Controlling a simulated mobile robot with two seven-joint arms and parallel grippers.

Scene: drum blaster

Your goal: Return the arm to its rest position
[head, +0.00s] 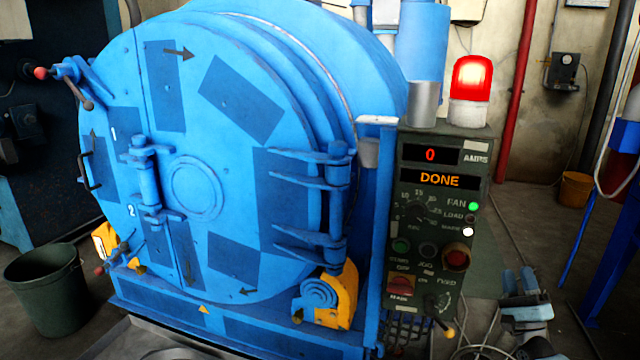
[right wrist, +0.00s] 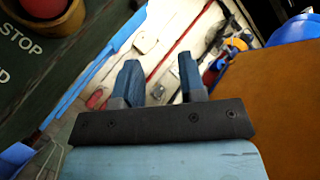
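My right gripper (head: 526,318) is at the lower right of the head view, to the right of the control panel (head: 437,215) and apart from it. In the right wrist view its two blue fingers (right wrist: 161,80) stand apart with nothing between them. The blue drum blaster (head: 195,190) has its round door shut. The panel shows 0 amps and DONE (head: 440,180), and the red beacon (head: 471,78) on top is lit. My left gripper is out of view.
A green bin (head: 45,290) stands at the left. An orange bucket (head: 576,189) stands at the back right, near a red pipe (head: 515,80). The panel's red stop button (right wrist: 43,8) shows at the top left of the wrist view. Cables lie on the floor below the panel.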

